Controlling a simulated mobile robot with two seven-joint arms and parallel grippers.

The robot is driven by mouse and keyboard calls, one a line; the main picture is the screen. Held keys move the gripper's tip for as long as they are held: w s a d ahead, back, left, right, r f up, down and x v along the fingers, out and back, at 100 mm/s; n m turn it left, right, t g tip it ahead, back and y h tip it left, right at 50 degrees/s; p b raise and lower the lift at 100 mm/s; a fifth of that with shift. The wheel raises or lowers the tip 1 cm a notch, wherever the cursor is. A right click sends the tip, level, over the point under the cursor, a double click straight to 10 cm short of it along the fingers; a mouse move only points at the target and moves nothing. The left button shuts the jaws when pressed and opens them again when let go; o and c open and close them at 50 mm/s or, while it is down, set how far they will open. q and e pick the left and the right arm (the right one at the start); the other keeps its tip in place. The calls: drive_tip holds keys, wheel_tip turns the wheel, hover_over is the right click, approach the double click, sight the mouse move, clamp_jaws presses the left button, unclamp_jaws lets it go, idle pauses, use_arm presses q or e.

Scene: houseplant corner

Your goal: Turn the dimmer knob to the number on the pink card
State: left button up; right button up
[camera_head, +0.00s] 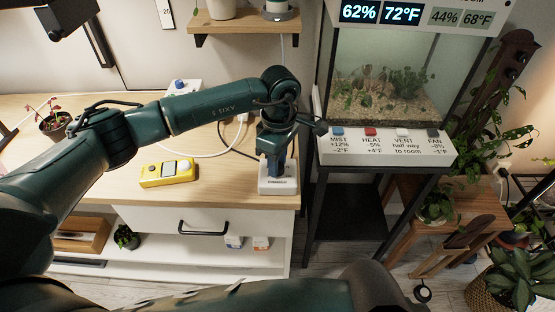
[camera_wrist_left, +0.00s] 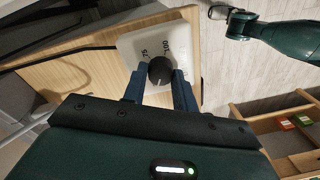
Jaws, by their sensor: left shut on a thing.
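The dimmer is a white box (camera_head: 278,186) near the right front corner of the wooden counter. In the left wrist view its white face (camera_wrist_left: 133,45) shows the printed numbers 75 and 100, with a round dark knob (camera_wrist_left: 160,71) between and below them. My left gripper (camera_wrist_left: 159,80) is shut on the knob, one blue finger on each side. In the head view the left gripper (camera_head: 276,167) points down on the box and hides the knob. I cannot make out the knob's pointer. The pink card is not visible in either view.
A yellow meter (camera_head: 168,173) lies on the counter (camera_head: 215,185). Behind my left arm is a small white box with a blue knob (camera_head: 180,85). A white cable (camera_head: 215,154) crosses the counter. A terrarium (camera_head: 385,75) with labelled buttons stands to the right.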

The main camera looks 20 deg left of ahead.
use_arm(q)
drive_tip(key=o, duration=1)
drive_tip(key=shift+r, duration=0.15)
drive_tip(key=shift+w+r+b, duration=0.2)
drive_tip(key=shift+r+b, duration=0.15)
drive_tip(key=shift+r, duration=2.9)
drive_tip(key=shift+w+r+b, duration=0.15)
drive_tip(key=shift+r+b, duration=0.15)
drive_tip(key=shift+r, duration=2.95)
